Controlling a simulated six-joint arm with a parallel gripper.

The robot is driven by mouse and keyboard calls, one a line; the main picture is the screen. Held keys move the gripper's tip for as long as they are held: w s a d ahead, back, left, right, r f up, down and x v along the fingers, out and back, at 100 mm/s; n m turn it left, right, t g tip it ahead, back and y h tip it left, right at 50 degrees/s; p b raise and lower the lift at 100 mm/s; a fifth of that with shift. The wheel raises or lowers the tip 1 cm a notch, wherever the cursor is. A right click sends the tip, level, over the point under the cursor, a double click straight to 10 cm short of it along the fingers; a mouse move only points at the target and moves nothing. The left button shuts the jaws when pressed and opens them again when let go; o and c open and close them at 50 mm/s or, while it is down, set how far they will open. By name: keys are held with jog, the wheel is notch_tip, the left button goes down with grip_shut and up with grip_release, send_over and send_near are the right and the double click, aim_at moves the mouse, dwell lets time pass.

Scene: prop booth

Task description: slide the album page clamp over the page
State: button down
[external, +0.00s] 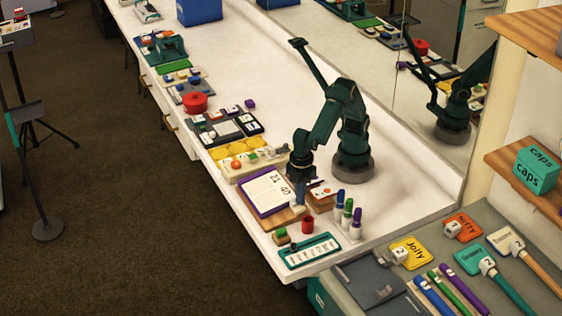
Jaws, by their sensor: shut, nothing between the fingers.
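The album page (265,190) is a white printed sheet on a purple backing, lying on a wooden board (284,219) near the counter's front edge. A small pale piece (298,209) sits at the page's lower right corner; it may be the clamp, but it is too small to tell. My gripper (299,200) points down at the right edge of the page, just above or beside that pale piece. It is shut and empty. Whether it touches the piece cannot be told. My gripper and wrist hide part of the page's right side.
A wooden box with cards (322,194) stands close right of my gripper. Several capped bottles (348,208) stand farther right. A red cup (307,225), a green-topped block (281,236) and a teal tray (309,250) are in front.

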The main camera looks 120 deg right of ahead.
jog(key=shift+a+r, duration=0.1)
jog(key=shift+r, duration=1.75)
jog(key=s+d+r+m+t, duration=0.3)
jog(key=d+r, duration=0.5)
jog(key=d, duration=0.2)
jog(key=s+d+f+m+t, duration=0.2)
jog(key=s+d+f+m, duration=0.1)
jog(key=s+d, duration=0.4)
jog(key=shift+s+t, duration=0.3)
jog(key=shift+s, duration=0.8)
